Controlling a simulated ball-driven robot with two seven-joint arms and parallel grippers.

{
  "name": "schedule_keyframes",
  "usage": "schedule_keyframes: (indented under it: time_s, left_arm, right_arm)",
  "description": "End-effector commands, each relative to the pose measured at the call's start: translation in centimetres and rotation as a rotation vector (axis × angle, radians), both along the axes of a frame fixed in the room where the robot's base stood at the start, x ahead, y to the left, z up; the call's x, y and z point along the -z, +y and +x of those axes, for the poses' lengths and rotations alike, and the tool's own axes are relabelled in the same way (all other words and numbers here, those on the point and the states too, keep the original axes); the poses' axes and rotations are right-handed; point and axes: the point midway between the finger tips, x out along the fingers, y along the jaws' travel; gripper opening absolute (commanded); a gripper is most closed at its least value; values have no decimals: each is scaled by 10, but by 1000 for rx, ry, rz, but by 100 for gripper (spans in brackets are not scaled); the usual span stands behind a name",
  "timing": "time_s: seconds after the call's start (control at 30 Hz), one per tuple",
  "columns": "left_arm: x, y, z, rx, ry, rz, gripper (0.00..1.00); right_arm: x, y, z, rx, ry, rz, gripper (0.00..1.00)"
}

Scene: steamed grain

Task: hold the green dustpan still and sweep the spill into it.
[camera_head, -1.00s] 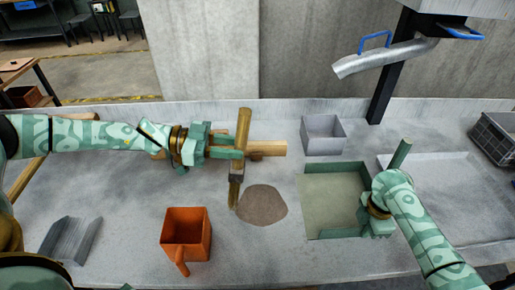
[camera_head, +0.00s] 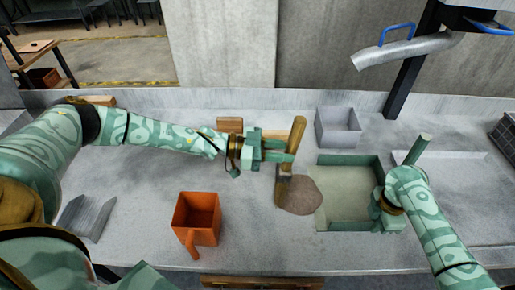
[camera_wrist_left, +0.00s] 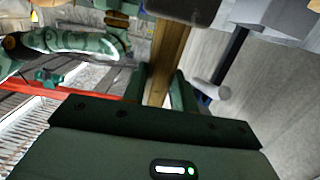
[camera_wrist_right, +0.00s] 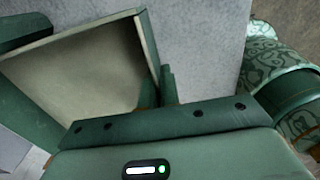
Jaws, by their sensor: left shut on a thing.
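My left gripper (camera_head: 280,157) is shut on the wooden handle of a brush (camera_head: 297,135), which stands upright with its bristles down on the counter. The handle also shows between the fingers in the left wrist view (camera_wrist_left: 167,55). The brown grain spill (camera_head: 303,195) lies just right of the bristles, its right edge at the dustpan's open left side. The green dustpan (camera_head: 350,160) lies flat on the counter. My right gripper (camera_head: 382,212) is at its right wall. The right wrist view shows the dustpan wall (camera_wrist_right: 149,50) running to the fingers; their grip is mostly hidden.
An orange square scoop (camera_head: 197,215) stands front left of the spill. A grey open box (camera_head: 338,128) stands behind the dustpan. A bent metal sheet piece (camera_head: 84,216) lies at far left, and a shallow grey tray (camera_head: 465,170) is at right.

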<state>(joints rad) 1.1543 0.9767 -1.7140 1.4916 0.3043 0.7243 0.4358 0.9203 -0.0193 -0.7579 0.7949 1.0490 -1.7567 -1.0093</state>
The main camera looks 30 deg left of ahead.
Motion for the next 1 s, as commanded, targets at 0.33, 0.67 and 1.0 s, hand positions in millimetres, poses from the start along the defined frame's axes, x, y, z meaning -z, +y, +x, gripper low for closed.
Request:
schedule_keyframes:
  time_s: [0.33, 0.67, 1.0]
  left_arm:
    - [0, -75, 41, 3, -2, 2, 0]
    - [-8, -140, 78, 2, -2, -1, 0]
    - [-55, -149, 85, 0, -2, -1, 0]
  right_arm:
    - [0, 0, 0, 0, -1, 0, 0]
    - [0, 1, 0, -2, 0, 2, 0]
    - [0, 0, 0, -1, 0, 1, 0]
